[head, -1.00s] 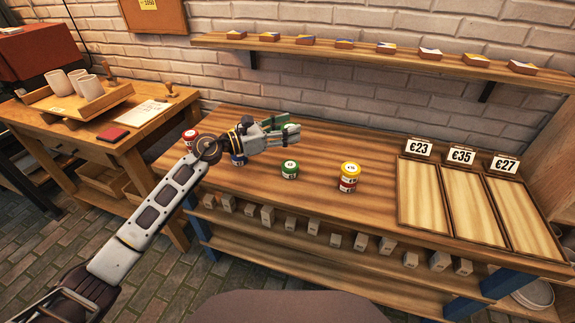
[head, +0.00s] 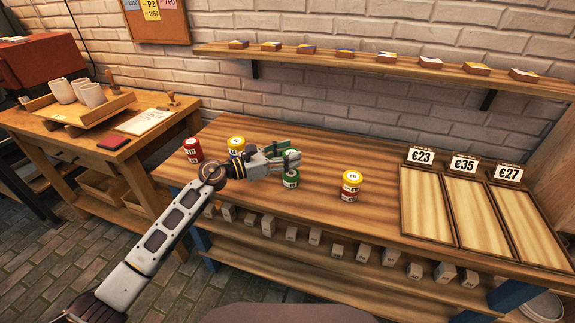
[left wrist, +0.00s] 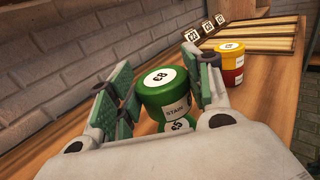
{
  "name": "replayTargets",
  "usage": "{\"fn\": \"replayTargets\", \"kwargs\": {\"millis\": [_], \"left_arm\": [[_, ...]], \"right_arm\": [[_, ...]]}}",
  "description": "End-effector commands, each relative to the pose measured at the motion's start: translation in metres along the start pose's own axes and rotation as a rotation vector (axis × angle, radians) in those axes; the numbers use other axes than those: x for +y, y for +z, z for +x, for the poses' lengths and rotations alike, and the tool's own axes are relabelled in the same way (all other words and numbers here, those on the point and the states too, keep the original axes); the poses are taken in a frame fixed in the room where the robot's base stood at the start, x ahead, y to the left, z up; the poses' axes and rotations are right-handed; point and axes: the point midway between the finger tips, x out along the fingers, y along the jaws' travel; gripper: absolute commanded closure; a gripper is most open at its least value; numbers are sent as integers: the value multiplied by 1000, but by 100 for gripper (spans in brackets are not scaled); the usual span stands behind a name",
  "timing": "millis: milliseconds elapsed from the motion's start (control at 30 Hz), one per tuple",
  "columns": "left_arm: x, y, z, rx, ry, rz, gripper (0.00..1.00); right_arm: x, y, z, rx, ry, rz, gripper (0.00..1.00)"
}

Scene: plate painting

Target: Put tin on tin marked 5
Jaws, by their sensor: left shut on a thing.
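My left gripper (head: 282,162) is shut on a green tin marked 8 (left wrist: 165,92), with STAIN on its side. The gripper's green-padded fingers (left wrist: 160,95) stand on either side of that tin in the left wrist view. A second green tin (head: 291,181) stands on the table under the gripper. Its top, marked 5 (left wrist: 178,125), shows partly below the held tin in the left wrist view. The held tin is just over it and looks roughly upright; I cannot tell whether they touch. My right gripper is not in view.
A yellow tin stands on a red tin (head: 350,192) to the right. Red tins (head: 193,150) and a yellow-topped tin (head: 236,143) stand to the left, near my arm. Three wooden trays (head: 426,205) with price signs lie at the right. The table between is clear.

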Motion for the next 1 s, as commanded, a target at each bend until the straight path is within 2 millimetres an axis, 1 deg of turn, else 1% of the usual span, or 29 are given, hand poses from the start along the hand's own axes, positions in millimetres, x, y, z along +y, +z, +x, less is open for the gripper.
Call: {"fn": "replayTargets", "kwargs": {"millis": [167, 267, 400, 600, 667, 800, 1000], "left_arm": [[0, 1, 0, -1, 0, 0, 77], [0, -2, 0, -1, 0, -1, 77], [0, -14, 0, 0, 0, -3, 77], [0, -33, 0, -1, 1, -2, 77], [0, -36, 0, -1, 1, -1, 77], [0, -37, 0, -1, 1, 0, 77], [0, -37, 0, -1, 1, 0, 77]], "right_arm": [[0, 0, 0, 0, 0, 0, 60], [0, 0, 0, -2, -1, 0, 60], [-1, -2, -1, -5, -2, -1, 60], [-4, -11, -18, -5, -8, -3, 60], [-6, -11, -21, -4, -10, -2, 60], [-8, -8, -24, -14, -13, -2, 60], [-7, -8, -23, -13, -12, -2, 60]]}}
